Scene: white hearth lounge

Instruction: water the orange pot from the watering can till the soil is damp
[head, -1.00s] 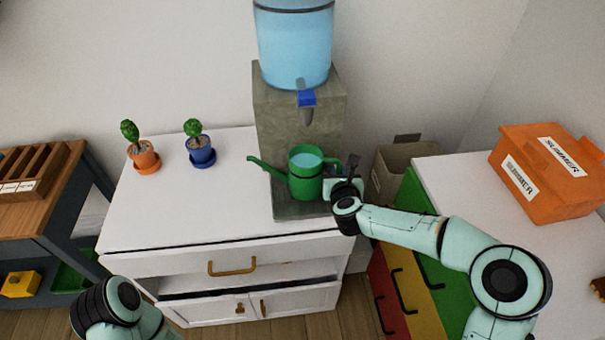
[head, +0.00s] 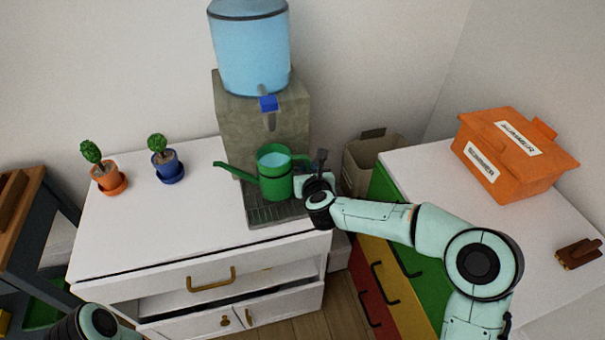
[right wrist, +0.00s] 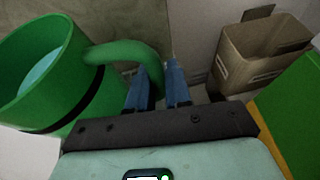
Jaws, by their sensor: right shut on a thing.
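The green watering can (head: 275,186) stands upright in front of the water dispenser, at its drip tray. Pale blue water (head: 272,160) shows inside it, and its spout points left. My right gripper (head: 303,180) is shut on the can's handle at the right side. In the right wrist view the green handle (right wrist: 120,52) runs to the blue fingers (right wrist: 158,88). The orange pot (head: 109,179) stands at the left of the white cabinet top, on an orange saucer with a small green plant. My left gripper is out of view; only part of that arm shows.
A blue pot (head: 168,168) with a plant stands between the orange pot and the can. The dispenser (head: 262,120) has a blue tap above the can. A cardboard box (head: 368,160) and an orange bin (head: 505,165) are at right. The cabinet top's front is clear.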

